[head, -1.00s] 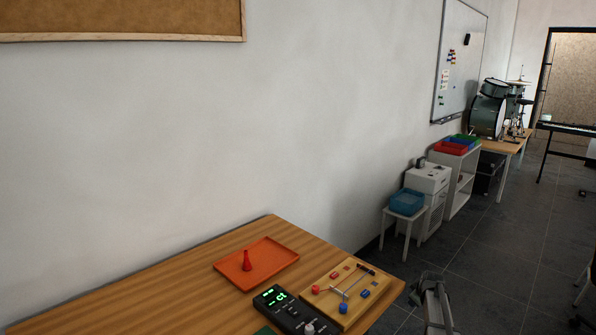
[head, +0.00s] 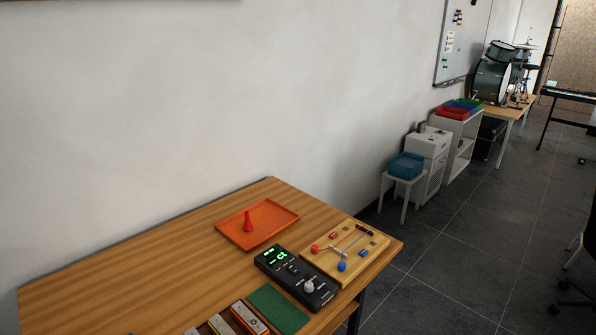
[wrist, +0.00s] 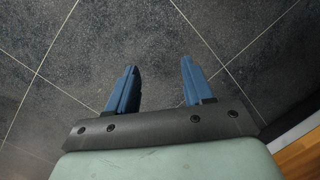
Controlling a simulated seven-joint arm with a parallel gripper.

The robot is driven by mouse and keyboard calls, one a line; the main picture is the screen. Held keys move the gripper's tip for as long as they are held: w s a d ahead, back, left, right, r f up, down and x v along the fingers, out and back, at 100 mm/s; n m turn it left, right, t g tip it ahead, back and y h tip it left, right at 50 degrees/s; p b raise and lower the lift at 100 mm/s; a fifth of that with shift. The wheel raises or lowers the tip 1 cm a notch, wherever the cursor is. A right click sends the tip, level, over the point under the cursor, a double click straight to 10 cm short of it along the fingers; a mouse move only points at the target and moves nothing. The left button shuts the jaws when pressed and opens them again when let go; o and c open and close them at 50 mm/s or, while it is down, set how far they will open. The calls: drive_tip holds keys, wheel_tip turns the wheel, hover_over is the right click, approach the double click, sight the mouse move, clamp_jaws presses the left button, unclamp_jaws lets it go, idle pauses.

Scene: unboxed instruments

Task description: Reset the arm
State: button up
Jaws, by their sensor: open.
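My gripper (wrist: 157,82) shows in the wrist view with its two blue fingers spread wide. Nothing is between them. It hangs over the dark tiled floor (wrist: 150,40), and a strip of wooden table edge (wrist: 302,155) shows at the lower right of that view. In the head view my gripper and arm do not show.
The wooden table (head: 130,265) holds an orange tray (head: 275,221) with a red peg (head: 248,222), a black device with green digits (head: 297,279), a wooden board (head: 325,270) with coloured parts, and a green mat (head: 278,310). A stool with a blue bin (head: 406,166) stands beyond.

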drive_tip(key=s+a+m+g, duration=0.1)
drive_tip(key=s+a+g, duration=0.1)
drive_tip(key=s, duration=0.8)
drive_tip(key=s+a+m+g, duration=0.1)
drive_tip(key=s+a+g, duration=0.1)
drive_tip(key=s, duration=0.8)
drive_tip(key=shift+s+r+h, duration=0.25)
drive_tip(key=shift+h, duration=0.05)
